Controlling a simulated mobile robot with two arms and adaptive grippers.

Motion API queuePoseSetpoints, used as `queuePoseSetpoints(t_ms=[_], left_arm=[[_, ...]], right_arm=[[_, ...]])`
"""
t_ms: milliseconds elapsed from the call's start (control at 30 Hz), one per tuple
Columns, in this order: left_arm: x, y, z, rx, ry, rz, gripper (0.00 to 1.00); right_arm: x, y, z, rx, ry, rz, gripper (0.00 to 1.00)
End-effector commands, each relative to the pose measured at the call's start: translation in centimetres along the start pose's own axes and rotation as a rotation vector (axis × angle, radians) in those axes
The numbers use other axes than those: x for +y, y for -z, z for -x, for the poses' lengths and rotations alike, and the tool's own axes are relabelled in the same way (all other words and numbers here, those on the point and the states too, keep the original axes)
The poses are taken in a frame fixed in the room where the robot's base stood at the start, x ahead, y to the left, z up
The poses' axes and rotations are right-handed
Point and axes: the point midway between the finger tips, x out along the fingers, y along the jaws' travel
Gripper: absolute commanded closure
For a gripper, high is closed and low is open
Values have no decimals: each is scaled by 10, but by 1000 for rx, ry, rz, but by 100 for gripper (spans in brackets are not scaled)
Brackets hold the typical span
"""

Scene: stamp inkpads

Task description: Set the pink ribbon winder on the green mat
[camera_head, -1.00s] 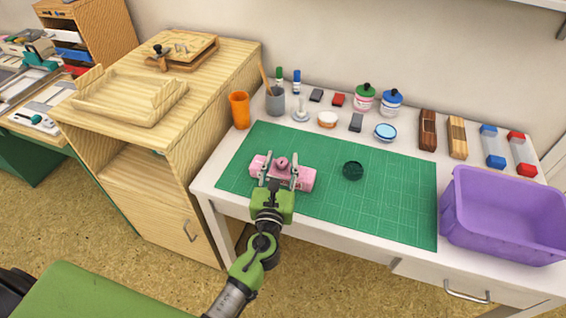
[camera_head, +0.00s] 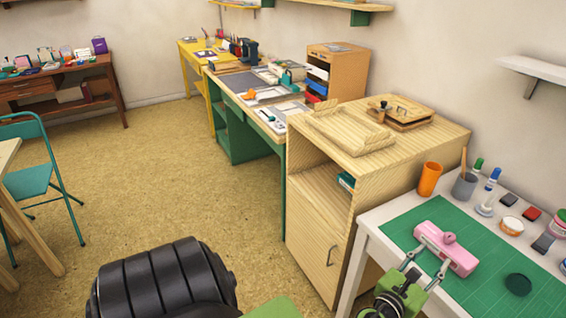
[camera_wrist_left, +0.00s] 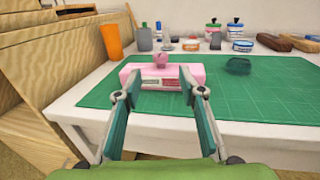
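The pink ribbon winder (camera_head: 462,258), a long pink block with a round knob on top, lies on the green mat (camera_head: 490,268) near its left end. In the left wrist view the winder (camera_wrist_left: 162,74) shows a pale label on its front face. My left gripper (camera_head: 432,252) is at the front side of the winder. My right gripper is out of view.
A dark green round thing (camera_head: 518,284) lies on the mat right of the winder. An orange cup (camera_head: 429,179) and a grey pen cup (camera_head: 464,186) stand behind the mat. A wooden cabinet (camera_head: 320,232) stands left of the white table. The mat's right part is mostly bare.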

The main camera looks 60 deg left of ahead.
Motion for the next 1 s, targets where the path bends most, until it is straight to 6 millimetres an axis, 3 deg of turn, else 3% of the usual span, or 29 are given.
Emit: queuePoseSetpoints(t_ms=[167,367,467,500,567,667,767,800,867,900,967,1000], left_arm=[[-4,-1,4,14,9,162,63],[-22,-4,25,97,40,884,63],[-32,9,36,175,28,1255,63],[-35,22,41,214,9,1381,63],[-39,53,50,286,-47,1556,63],[-39,129,72,409,-199,1752,63],[-31,214,107,514,-397,1871,63],[-26,249,127,550,-490,1912,63],[-18,300,161,594,-640,1973,63],[-11,331,186,615,-746,2009,63],[0,375,228,633,-912,2057,63],[8,401,259,636,-1028,2082,63]], right_arm=[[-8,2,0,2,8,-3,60],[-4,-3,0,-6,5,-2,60],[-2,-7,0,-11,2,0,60],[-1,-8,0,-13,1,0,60],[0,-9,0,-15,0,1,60],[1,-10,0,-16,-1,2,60],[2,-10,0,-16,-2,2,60],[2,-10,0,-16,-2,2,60],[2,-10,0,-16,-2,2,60],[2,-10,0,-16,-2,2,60],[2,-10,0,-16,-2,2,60],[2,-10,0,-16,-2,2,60]])
